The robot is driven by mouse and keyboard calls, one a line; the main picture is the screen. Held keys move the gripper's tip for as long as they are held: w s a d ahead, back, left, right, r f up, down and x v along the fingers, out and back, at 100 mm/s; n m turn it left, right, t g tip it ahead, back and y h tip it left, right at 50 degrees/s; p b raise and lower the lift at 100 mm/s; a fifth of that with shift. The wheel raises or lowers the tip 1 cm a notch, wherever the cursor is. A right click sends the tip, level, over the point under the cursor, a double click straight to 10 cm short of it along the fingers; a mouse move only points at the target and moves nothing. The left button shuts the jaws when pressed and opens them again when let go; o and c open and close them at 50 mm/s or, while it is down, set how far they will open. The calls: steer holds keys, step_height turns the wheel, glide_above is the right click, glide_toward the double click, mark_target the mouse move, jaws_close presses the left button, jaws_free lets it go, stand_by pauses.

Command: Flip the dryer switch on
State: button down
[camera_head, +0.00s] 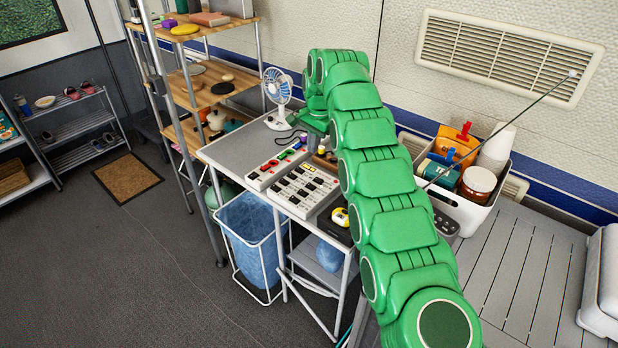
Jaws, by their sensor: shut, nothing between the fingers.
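Two white switch panels lie on the grey table. The smaller switch panel (277,168) has red and green parts. The larger switch panel (303,189) has rows of dark switches with small labels. The labels are too small to read, so I cannot tell which switch is the dryer's or how it is set. My green arm rises from the bottom right, passes just right of the panels and curls over behind them near the fan. My gripper's fingers do not show; the arm's far links hide that end.
A small blue-white fan (278,88) stands at the table's back. A white bin (465,200) with cups and jars is to the right. A wooden shelf (205,92) stands left; floor is open beyond.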

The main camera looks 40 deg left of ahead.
glide_toward(309, 184)
steer(key=f, duration=0.3)
steer(key=a+f, duration=0.1)
steer(key=f, duration=0.1)
steer(key=shift+s+f, duration=0.1)
steer(key=shift+f, duration=0.1)
steer(key=shift+a+f, duration=0.1)
steer(key=shift+f, duration=0.6)
steer(key=shift+f, duration=0.25)
stand_by(0.3)
steer(key=shift+d, duration=0.8)
steer(key=shift+r, duration=0.25)
step_height(309, 184, up, 14)
steer(key=d, duration=0.1)
steer(key=shift+d+f, duration=0.15)
steer(key=shift+d, duration=0.15)
